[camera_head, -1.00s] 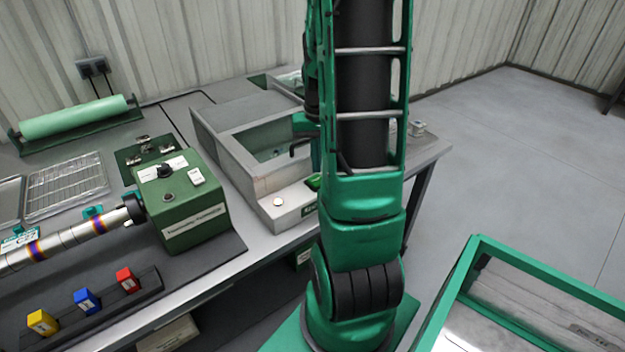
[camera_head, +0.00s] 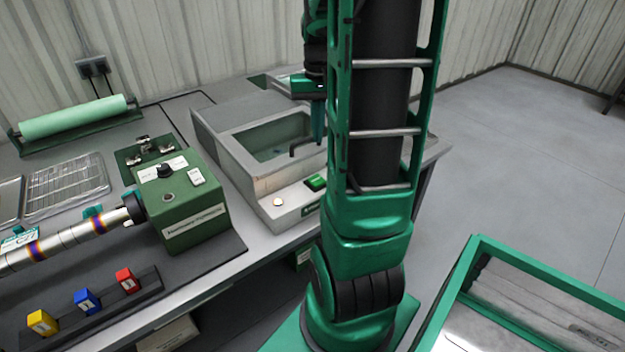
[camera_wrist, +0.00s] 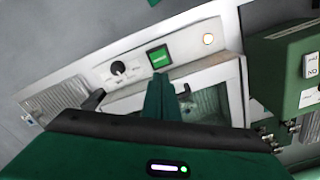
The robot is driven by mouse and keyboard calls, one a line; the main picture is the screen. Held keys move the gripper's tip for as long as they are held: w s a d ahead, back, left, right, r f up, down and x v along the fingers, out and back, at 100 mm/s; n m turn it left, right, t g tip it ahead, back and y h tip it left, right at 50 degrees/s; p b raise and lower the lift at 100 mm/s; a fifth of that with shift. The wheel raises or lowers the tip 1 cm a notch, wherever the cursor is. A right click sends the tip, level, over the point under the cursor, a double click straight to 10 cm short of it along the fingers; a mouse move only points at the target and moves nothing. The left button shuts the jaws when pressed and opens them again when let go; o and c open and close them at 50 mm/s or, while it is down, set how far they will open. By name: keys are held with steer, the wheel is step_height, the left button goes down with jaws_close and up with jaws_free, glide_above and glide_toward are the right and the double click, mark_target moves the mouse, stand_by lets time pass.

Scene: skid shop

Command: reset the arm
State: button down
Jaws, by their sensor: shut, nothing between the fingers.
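My gripper (camera_head: 317,125) shows in the head view left of my arm, pointing down over the right part of the grey basin unit (camera_head: 226,133). Its fingers are shut together with nothing between them. In the wrist view the closed fingers (camera_wrist: 160,98) stand in front of the basin unit's front panel (camera_wrist: 205,50). That panel carries a green button (camera_wrist: 159,58), a black knob (camera_wrist: 119,68) and a lit round lamp (camera_wrist: 208,39). My arm hides the right end of the unit in the head view.
A green control box (camera_head: 190,215) with a metal pipe (camera_head: 75,236) stands left on the bench. Red, blue and yellow blocks (camera_head: 87,300) sit in a black rack. A green roller (camera_head: 75,118) lies at the back left. A green-framed bin (camera_head: 560,275) stands at the right; floor behind it is clear.

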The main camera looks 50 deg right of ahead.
steer(key=shift+r, duration=0.95)
steer(key=s+a+f+n, duration=0.2)
steer(key=s+a, duration=1.1)
steer(key=a, duration=0.3)
steer(key=shift+s+a, duration=0.35)
steer(key=shift+a, duration=0.05)
